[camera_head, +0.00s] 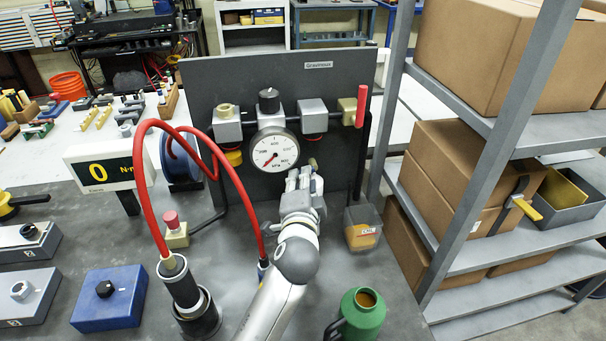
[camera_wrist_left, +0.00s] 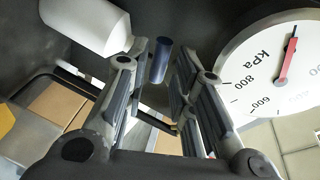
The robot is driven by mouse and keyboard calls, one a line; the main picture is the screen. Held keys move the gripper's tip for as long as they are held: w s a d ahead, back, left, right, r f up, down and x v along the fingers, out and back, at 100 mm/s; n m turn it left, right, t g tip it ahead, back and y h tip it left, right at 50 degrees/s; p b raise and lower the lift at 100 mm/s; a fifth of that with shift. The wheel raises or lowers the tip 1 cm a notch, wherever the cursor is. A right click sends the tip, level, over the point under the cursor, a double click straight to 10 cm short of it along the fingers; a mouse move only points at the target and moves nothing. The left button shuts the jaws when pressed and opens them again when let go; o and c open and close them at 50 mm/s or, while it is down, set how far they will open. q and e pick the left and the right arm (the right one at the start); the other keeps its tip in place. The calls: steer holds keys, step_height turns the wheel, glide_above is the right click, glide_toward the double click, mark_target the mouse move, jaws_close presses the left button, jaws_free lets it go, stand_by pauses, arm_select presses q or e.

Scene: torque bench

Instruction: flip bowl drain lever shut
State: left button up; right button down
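My left gripper (camera_head: 303,182) reaches up from the bottom of the head view to the front of the dark panel, just right of and below the round gauge (camera_head: 272,152). In the left wrist view its fingers (camera_wrist_left: 163,75) are open. A short dark blue cylinder (camera_wrist_left: 160,62) shows between the fingertips, with a gap to the fingers. A pale cylinder (camera_wrist_left: 88,24) is beside the left finger. I cannot tell for sure which part is the bowl drain lever; my gripper hides that area in the head view. My right gripper is not in view.
A red handle (camera_head: 361,106) stands upright at the panel's right end. A clear cup (camera_head: 362,230) is below it. Red hose (camera_head: 150,195) loops at left near the torque display (camera_head: 104,172). A green container (camera_head: 362,314) stands at front right, near a shelf rack (camera_head: 455,210) with boxes.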

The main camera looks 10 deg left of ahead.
arm_select(q)
steer(key=shift+x, duration=1.2)
steer(key=shift+c, duration=0.5)
jaws_close()
steer(key=m+p, duration=0.1)
steer(key=p, duration=0.2)
steer(key=r+m+p, duration=0.1)
steer(key=m+p, duration=0.1)
steer(key=p, duration=0.1)
steer(key=shift+g+y+p, duration=0.4)
steer(key=shift+o, duration=0.5)
jaws_free()
